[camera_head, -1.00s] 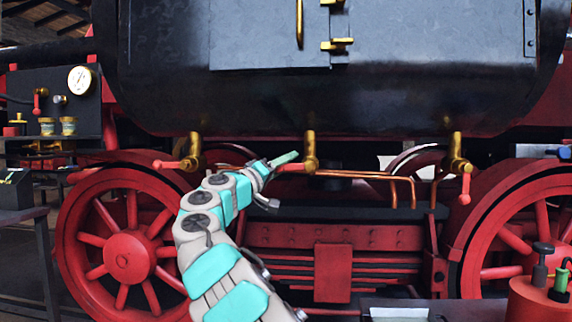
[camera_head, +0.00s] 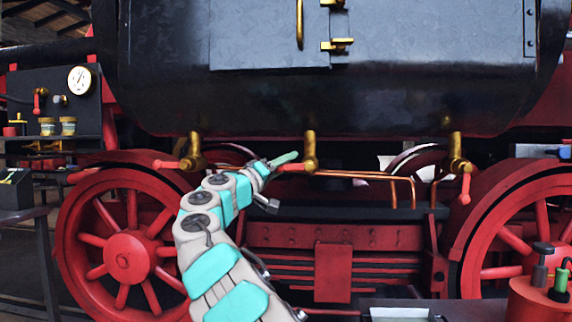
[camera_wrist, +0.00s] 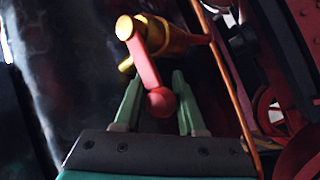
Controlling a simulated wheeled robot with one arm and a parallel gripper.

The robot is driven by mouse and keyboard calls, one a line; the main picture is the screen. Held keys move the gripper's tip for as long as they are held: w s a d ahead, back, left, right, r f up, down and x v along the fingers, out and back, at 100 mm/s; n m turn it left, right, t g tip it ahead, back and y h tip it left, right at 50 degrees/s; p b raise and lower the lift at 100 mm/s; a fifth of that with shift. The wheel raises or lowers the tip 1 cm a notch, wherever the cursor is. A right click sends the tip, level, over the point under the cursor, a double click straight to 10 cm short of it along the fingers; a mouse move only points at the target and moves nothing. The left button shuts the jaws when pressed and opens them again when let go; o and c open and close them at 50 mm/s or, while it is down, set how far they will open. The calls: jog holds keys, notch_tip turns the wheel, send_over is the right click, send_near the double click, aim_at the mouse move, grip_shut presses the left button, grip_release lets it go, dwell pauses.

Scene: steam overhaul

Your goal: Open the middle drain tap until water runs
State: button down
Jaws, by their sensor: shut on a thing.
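The middle drain tap (camera_head: 310,150) is brass and hangs under the dark boiler belly, with a red lever (camera_head: 294,167) pointing left and roughly level. My gripper (camera_head: 284,160) is at this lever, reaching up from below left. In the wrist view, the tap's brass body (camera_wrist: 178,35) is above the fingers. Its red lever (camera_wrist: 146,66), with a round red end, lies between the two green fingers of my gripper (camera_wrist: 156,82). My gripper is shut on the lever. I see no stream below the middle tap; part of the space there is behind my arm.
A left tap (camera_head: 195,150) has its lever pointing left; a right tap (camera_head: 456,150) has its lever hanging down. Copper pipes (camera_head: 365,175) run just right of the middle tap. Red wheels (camera_head: 127,258) stand below. A red container with bottles (camera_head: 540,300) is at lower right.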

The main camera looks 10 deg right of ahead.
jog(key=shift+f, duration=0.25)
jog(key=shift+f+n+t+b, duration=0.55)
jog(key=shift+n+b, duration=0.25)
jog(key=shift+b, duration=0.35)
jog(key=f+n+t+y+b, duration=0.1)
jog(key=n+t+b, duration=0.1)
jog(key=n+b, duration=0.1)
jog(key=f+n+t+y+b, duration=0.1)
jog(key=n+t+b, duration=0.1)
jog(key=n+b, duration=0.1)
jog(key=d+f+n+t+b, duration=0.1)
jog(key=n+t+b, duration=0.1)
jog(key=n+b, duration=0.2)
jog(key=shift+s+d+t+y+b, duration=0.15)
jog(key=shift+t+y+b, duration=0.1)
jog(key=shift+y+b, duration=0.25)
jog(key=shift+n, duration=0.3)
jog(key=shift+t, duration=0.3)
jog(key=c, duration=0.5)
grip_release()
jog(key=shift+r, duration=0.1)
jog(key=shift+c, duration=0.2)
